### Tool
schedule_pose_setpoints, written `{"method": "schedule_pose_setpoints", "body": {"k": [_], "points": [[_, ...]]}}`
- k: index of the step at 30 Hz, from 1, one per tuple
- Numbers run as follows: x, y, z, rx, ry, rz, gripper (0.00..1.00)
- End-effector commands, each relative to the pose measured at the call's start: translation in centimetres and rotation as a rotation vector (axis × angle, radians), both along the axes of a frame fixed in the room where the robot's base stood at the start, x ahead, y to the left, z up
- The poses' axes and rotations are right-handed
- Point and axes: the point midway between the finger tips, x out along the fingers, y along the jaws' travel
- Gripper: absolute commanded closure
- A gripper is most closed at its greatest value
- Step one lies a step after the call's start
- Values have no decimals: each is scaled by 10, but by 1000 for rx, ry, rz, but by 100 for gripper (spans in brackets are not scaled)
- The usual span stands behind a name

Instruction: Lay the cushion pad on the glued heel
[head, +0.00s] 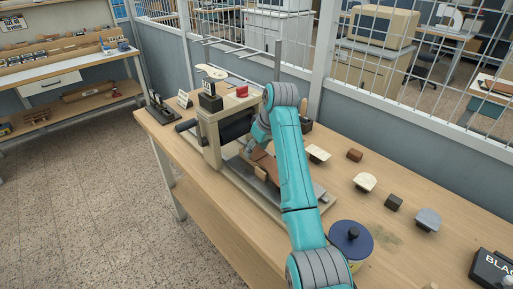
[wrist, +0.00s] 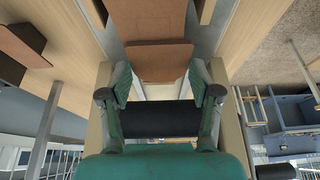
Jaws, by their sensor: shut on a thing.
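My gripper (wrist: 160,84) is shut on a flat brown piece (wrist: 155,62), which looks like the cushion pad and spans the gap between its two fingertips. Just beyond it in the wrist view, a second brown surface (wrist: 155,20) lies in line with the held piece; I cannot tell whether they touch. It may be the heel; no glue can be made out. In the head view, my teal arm reaches over the press bed and hides most of the gripper. Brown material (head: 264,163) shows there beside the arm.
The stamping press (head: 212,140) stands left of my arm, with a dark roller (wrist: 160,121) close by in the wrist view. Several small blocks and stamps, such as a dark block (head: 394,202), and a blue-lidded tub (head: 351,240) lie on the bench to the right.

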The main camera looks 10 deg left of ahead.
Motion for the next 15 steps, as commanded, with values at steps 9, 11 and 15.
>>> {"method": "schedule_pose_setpoints", "body": {"k": [9,11,15], "points": [[0,0,0,0,0,0,8],[0,0,0,0,0,0,8],[0,0,0,0,0,0,8]]}}
